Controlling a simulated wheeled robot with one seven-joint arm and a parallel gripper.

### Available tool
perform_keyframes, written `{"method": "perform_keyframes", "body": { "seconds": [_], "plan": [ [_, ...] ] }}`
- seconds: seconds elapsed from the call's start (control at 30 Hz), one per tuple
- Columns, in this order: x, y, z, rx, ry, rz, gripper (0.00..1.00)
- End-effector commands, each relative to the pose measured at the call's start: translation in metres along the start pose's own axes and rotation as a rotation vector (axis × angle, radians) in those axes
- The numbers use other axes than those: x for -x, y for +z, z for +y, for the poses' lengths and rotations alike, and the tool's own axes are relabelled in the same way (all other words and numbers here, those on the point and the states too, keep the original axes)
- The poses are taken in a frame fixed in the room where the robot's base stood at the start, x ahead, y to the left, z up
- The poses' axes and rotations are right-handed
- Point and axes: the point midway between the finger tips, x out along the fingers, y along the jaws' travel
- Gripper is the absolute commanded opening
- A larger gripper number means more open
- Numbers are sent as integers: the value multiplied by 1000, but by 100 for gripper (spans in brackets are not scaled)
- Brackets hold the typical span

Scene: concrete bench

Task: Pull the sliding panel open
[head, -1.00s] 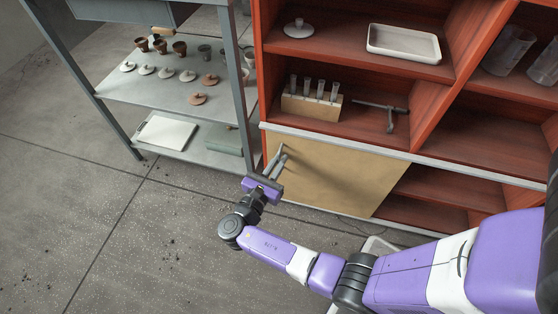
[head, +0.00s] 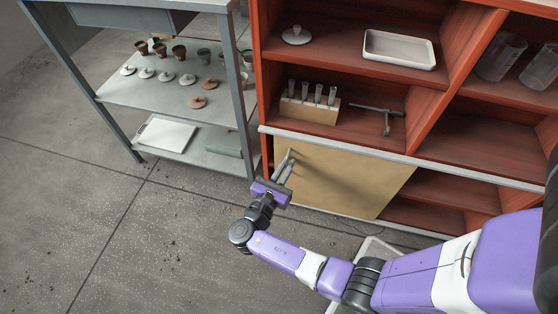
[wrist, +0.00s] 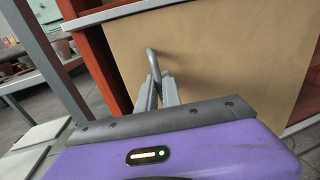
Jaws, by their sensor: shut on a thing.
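The sliding panel (head: 345,180) is a flat tan board in the lower front of the red cabinet, under a pale rail. Its right edge stands partway along the lower bay, with open shelf space to the right and a narrow gap at its left edge. A grey bar handle (wrist: 151,58) stands out near the panel's left edge. My gripper (head: 284,168) reaches the handle from the front, its two grey fingers (wrist: 158,90) shut on the handle's lower part. The fingers hide that part of the handle.
The red cabinet (head: 430,135) holds a white tray (head: 399,49), a tube rack (head: 310,108) and a metal tool (head: 380,113) above the panel. A grey metal shelf unit (head: 170,97) with small pots stands close on the left. The floor in front is mostly clear.

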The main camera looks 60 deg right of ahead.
Motion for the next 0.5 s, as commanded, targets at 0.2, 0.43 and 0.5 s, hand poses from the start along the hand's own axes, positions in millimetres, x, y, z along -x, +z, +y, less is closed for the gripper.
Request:
{"method": "perform_keyframes", "body": {
  "seconds": [0.2, 0.43, 0.5],
  "plan": [
    [-11, 8, -64, 11, -5, 2, 0],
    [-26, 5, -144, 11, -4, 2, 0],
    [-31, 4, -167, 10, -4, 1, 0]
  ]
}}
